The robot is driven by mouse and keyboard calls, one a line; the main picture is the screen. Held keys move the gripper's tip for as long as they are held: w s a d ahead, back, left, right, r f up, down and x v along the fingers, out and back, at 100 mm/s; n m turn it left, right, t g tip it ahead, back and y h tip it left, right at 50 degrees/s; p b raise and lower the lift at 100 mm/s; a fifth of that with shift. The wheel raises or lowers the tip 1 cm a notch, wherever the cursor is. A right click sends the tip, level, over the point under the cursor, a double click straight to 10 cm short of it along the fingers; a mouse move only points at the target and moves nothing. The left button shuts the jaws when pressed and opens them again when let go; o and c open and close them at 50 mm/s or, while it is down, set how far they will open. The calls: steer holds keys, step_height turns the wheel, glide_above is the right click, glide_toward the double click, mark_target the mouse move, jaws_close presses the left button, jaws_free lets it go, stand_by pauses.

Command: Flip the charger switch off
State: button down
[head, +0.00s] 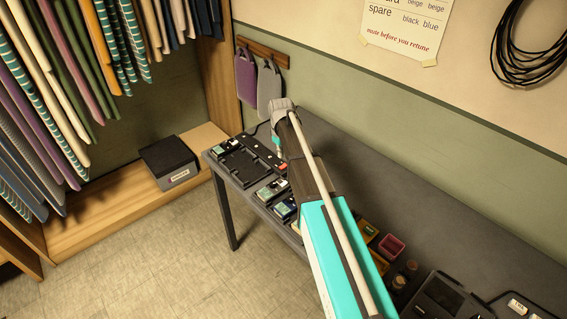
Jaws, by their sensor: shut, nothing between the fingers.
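A black charger (237,165) with empty bays sits at the far left end of the grey table. A dark panel beside it carries small marks and a small red part (282,166), which looks like the switch; its on or off position is too small to tell. My arm reaches from the lower right to this end of the table. My gripper (279,153) points down, shut and empty, just behind the red part in the picture. I cannot tell whether it touches the panel.
Small devices with greenish screens (271,189) lie in front of the charger. A red box (391,247) and small jars stand farther right. Tags hang on a wall rack (262,52). A dark box (169,162) sits on the wooden shelf below hanging clothes. The floor is clear.

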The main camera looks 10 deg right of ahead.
steer(key=shift+r+p, duration=0.75)
steer(key=shift+r, duration=0.2)
steer(key=s+m, duration=0.2)
steer(key=s, duration=0.6)
steer(key=s+m, duration=0.2)
steer(key=s, duration=0.7)
steer(key=s+m, duration=0.2)
steer(key=s, duration=0.6)
steer(key=shift+s+d, duration=0.15)
steer(key=shift+s, duration=0.2)
